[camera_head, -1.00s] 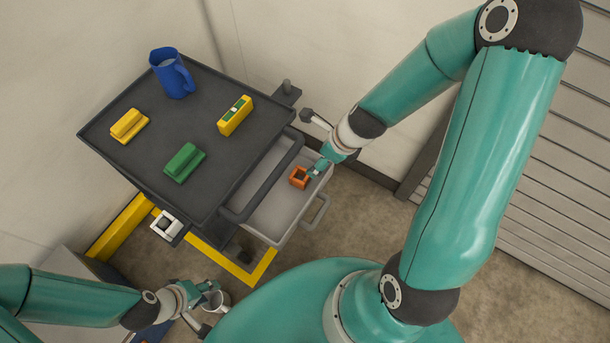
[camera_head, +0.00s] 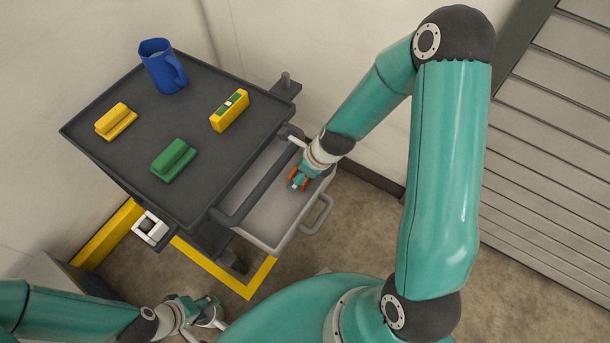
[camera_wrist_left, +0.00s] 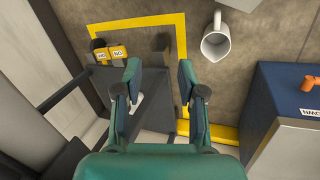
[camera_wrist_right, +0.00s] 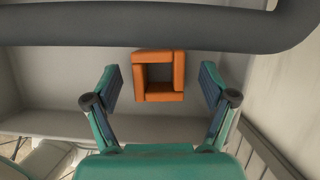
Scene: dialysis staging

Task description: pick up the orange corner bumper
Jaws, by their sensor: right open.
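The orange corner bumper (camera_head: 293,175) lies in the open grey drawer of the cart, partly hidden by my right gripper in the head view. In the right wrist view the bumper (camera_wrist_right: 165,97) is a square frame with an open middle. My right gripper (camera_head: 299,182) is over it with its fingers apart. In the right wrist view the bumper sits between and a little beyond the two fingertips (camera_wrist_right: 161,80), with a gap on each side. My left gripper (camera_head: 213,304) is low at the front, open and empty; its fingers (camera_wrist_left: 158,78) show apart in the left wrist view.
The dark cart top (camera_head: 205,155) carries a blue jug (camera_head: 160,68), a yellow block (camera_head: 115,121), a green block (camera_head: 174,160) and a yellow level-like block (camera_head: 230,112). A dark rail (camera_wrist_right: 160,28) crosses above the drawer. A white mug (camera_wrist_left: 216,42) is near my left gripper.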

